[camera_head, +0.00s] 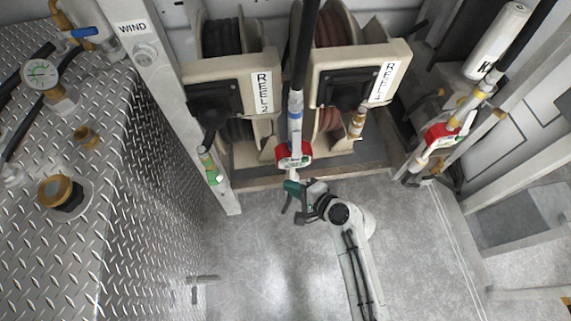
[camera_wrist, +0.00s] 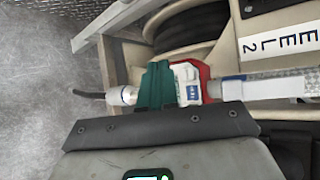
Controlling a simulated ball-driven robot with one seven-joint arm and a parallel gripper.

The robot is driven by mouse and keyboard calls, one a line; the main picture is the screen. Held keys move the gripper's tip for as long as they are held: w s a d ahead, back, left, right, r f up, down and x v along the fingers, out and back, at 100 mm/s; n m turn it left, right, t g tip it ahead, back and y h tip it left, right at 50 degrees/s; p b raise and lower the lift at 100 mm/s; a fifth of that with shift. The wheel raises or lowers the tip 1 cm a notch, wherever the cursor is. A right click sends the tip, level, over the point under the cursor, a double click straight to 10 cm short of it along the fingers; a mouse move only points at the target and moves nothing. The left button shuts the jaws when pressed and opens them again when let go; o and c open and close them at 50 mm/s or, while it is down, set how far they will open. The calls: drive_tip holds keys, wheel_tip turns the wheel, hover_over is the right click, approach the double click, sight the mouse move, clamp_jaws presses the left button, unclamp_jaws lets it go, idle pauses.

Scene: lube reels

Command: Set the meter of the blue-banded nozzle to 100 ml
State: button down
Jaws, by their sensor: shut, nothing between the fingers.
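The blue-banded nozzle (camera_head: 295,118) hangs in front of the reels on a dark hose, its blue band above a red-rimmed meter (camera_head: 293,155). In the wrist view the blue band (camera_wrist: 232,88) is right of the meter (camera_wrist: 189,80), whose small display faces the camera partly covered. My gripper (camera_head: 291,187) is just below the meter in the head view. Its green fingers (camera_wrist: 157,86) are shut and empty, overlapping the meter's left side in the wrist view; I cannot tell whether they touch it. The display's digits are too small to read.
The REEL 2 (camera_head: 238,92) and REEL 4 (camera_head: 358,75) housings stand behind the nozzle. A green-banded nozzle (camera_head: 211,168) hangs at left, and a yellow-banded nozzle (camera_head: 448,130) with a red meter at right.

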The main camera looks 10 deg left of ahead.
sight(305, 159)
drive_tip(key=shift+w+a+b, duration=0.25)
drive_tip(key=shift+w, duration=0.6)
drive_tip(key=shift+w+a+b, duration=0.25)
drive_tip(key=shift+w, duration=0.6)
drive_tip(key=shift+w, duration=0.1)
idle(0.7)
drive_tip(key=shift+w+a, duration=0.1)
drive_tip(key=shift+w, duration=0.2)
drive_tip(key=shift+w+a+b, duration=0.2)
drive_tip(key=shift+w+b, duration=0.25)
drive_tip(key=shift+w, duration=0.2)
idle(1.0)
idle(0.4)
drive_tip(key=shift+s+d+p, duration=0.2)
drive_tip(key=shift+s+p, duration=0.1)
drive_tip(key=shift+s, duration=0.25)
drive_tip(key=shift+s+d+p, duration=0.15)
drive_tip(key=shift+s+p, duration=0.15)
drive_tip(key=shift+s, duration=0.2)
drive_tip(key=shift+w+d+b, duration=0.2)
drive_tip(key=shift+w+d, duration=0.1)
drive_tip(key=shift+d, duration=0.65)
drive_tip(key=shift+w+d+b, duration=0.2)
drive_tip(key=shift+w+d, duration=0.05)
drive_tip(key=shift+d, duration=0.7)
drive_tip(key=shift+w+d+b, duration=0.2)
drive_tip(key=shift+w+d, duration=0.1)
drive_tip(key=shift+d, duration=0.65)
